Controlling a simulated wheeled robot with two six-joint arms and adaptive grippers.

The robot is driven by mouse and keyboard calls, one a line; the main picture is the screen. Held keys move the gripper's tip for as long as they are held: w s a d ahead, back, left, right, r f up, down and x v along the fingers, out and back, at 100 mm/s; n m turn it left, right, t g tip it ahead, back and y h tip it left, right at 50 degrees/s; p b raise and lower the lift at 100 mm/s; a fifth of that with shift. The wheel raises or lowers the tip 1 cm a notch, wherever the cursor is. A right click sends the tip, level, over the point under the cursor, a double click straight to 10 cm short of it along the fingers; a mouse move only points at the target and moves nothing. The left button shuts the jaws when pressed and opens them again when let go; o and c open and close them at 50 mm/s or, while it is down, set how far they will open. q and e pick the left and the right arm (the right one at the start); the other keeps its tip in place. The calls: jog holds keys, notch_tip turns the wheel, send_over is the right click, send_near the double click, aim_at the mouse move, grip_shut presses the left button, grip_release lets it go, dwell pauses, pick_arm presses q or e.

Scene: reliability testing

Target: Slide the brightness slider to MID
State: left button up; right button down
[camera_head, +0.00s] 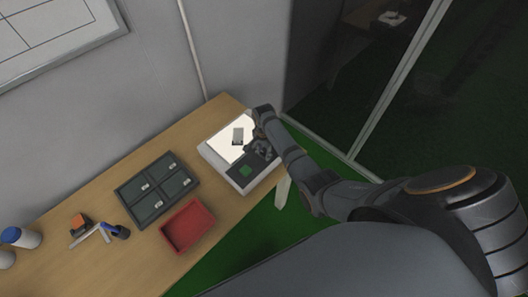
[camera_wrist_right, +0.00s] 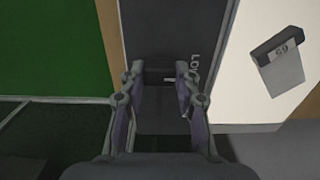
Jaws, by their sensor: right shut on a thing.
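The brightness slider's dark knob (camera_wrist_right: 158,76) sits on a dark panel strip (camera_wrist_right: 160,30) in the right wrist view. My right gripper (camera_wrist_right: 161,82) is shut on the knob, one finger on each side of it. White lettering that reads "LO" (camera_wrist_right: 195,62) shows beside the right-hand finger, partly hidden. No MID mark is visible. In the head view the light box (camera_head: 216,153) stands at the table's far right end, and my right gripper (camera_head: 262,152) is over its dark control strip, hiding the knob. My left gripper is not in view.
A numbered grey tag (camera_wrist_right: 282,67) lies on the lit panel (camera_wrist_right: 245,85). On the table (camera_head: 85,200) are a dark compartment tray (camera_head: 142,214), a red bin (camera_head: 207,237), small tools and a blue-topped container (camera_head: 28,238). A wall stands behind.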

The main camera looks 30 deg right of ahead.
jog(key=d, duration=0.2)
jog(key=w+d+b, duration=0.1)
jog(key=shift+w+d, duration=0.2)
jog(key=shift+d, duration=0.3)
jog(key=c, duration=1)
grip_release()
jog(key=shift+o, duration=0.2)
jog(key=shift+r, duration=0.1)
notch_tip(320, 180, up, 12)
